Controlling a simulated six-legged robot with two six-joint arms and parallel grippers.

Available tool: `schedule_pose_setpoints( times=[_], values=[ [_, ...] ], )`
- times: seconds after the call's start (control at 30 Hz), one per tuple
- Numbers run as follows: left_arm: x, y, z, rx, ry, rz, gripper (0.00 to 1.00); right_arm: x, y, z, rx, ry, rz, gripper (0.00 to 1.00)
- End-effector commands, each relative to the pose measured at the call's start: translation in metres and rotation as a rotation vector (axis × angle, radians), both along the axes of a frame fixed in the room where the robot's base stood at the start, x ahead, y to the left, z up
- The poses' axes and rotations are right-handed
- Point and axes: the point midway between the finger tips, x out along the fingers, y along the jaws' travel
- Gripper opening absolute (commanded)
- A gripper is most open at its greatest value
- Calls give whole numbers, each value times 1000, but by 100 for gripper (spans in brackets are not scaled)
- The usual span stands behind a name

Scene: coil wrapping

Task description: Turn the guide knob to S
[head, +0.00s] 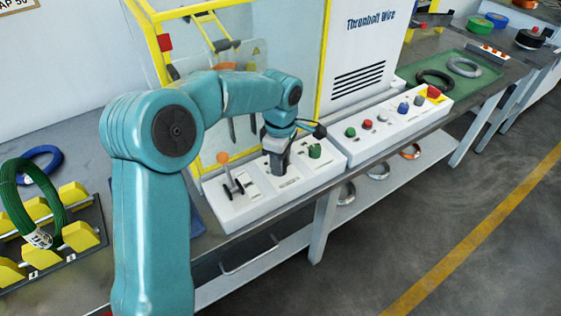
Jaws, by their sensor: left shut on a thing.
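A white control box (262,207) stands on the bench's front edge in the middle of the view. My left gripper (277,161) points down onto the middle panel of this box. It is shut on the guide knob, which the fingers and wrist hide. The knob's pointer and the S mark are hidden or too small to read. My right gripper is not in view.
A lever with an orange ball (222,157) stands left of my gripper, and a green knob (315,151) close on its right. A second box (393,128) with several buttons adjoins. A yellow-framed guard (321,60) rises behind. A green wire coil (24,201) sits at far left.

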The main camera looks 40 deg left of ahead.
Motion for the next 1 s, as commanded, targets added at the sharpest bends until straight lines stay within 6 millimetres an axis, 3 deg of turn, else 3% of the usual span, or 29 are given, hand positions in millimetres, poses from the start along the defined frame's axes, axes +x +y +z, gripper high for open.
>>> schedule_pose_setpoints(
  times=[0.5, 1.0],
  values=[
    [1, 1, 1, 3, -6, 424, 5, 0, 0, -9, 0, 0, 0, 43],
    [1, 1, 2, 2, -6, 580, 5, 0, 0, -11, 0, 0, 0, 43]
  ],
)
